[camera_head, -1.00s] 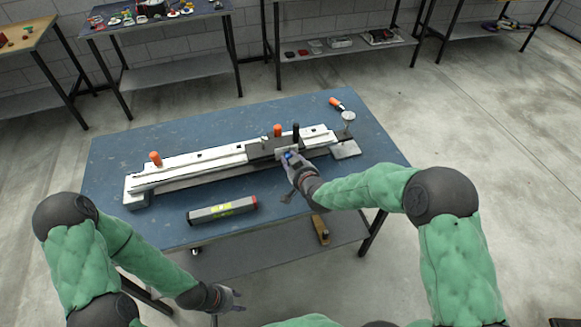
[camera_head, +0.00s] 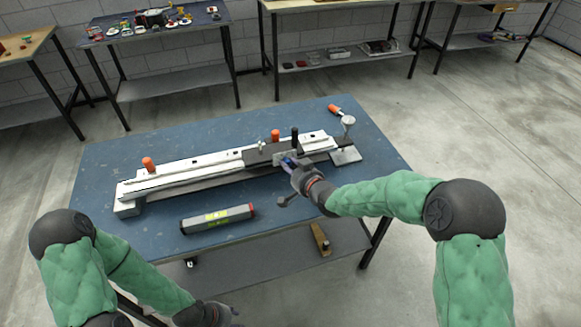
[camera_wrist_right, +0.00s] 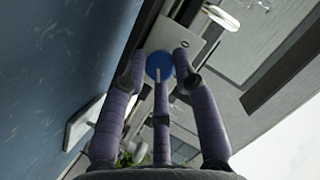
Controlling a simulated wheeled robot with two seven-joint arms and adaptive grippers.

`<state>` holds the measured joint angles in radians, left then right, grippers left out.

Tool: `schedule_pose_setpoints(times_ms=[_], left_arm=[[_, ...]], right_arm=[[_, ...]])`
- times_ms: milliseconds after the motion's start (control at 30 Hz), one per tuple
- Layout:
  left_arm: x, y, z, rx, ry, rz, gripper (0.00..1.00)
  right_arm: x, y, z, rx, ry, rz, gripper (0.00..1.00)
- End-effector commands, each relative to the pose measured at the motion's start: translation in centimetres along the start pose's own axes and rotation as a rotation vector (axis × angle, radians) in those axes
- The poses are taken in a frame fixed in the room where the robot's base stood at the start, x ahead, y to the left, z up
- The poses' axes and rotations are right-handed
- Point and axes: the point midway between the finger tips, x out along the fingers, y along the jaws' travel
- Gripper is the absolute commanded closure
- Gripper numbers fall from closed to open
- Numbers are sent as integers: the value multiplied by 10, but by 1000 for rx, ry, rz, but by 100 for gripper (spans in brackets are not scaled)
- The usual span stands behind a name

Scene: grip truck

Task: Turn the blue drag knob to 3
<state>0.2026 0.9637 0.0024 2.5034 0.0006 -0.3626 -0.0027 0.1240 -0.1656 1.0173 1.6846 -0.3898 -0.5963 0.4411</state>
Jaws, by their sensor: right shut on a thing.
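The blue drag knob (camera_wrist_right: 159,66) sits on the front of the metal grip truck device (camera_head: 188,170) on the blue table. In the right wrist view it is a round blue disc with a pale line mark. My right gripper (camera_head: 289,164) is at the knob, and in the wrist view its fingers (camera_wrist_right: 160,75) are closed around it. The fingers hide most of the knob in the head view. The numbers on its scale are too small to read. My left gripper (camera_head: 226,315) is low at the bottom edge, away from the table; its fingers are too small to judge.
An orange-handled tool (camera_head: 335,109) lies at the table's back right. The table's left side is clear.

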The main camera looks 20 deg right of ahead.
Motion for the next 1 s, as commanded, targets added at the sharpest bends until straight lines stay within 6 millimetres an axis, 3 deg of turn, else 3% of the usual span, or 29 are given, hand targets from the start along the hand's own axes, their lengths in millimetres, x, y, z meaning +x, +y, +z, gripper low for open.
schedule_pose_setpoints(times_ms=[33, 133, 167, 233, 667, 1000], left_arm=[[0, 0, 0, 0, 0, 0, 60], [0, 0, 0, 0, 0, 0, 60], [0, 0, 0, 0, 0, 0, 60], [0, 0, 0, 0, 0, 0, 60], [0, 0, 0, 0, 0, 0, 60], [0, 0, 0, 0, 0, 0, 60]], right_arm=[[0, 1, 9, 3, -18, 3, 100], [0, 1, 10, 2, -18, 3, 100], [0, 1, 10, 2, -18, 3, 65], [0, 1, 9, 2, -18, 3, 48], [-5, 0, 2, -1, -4, 1, 48], [-57, 1, 2, -1, -3, 2, 48]])
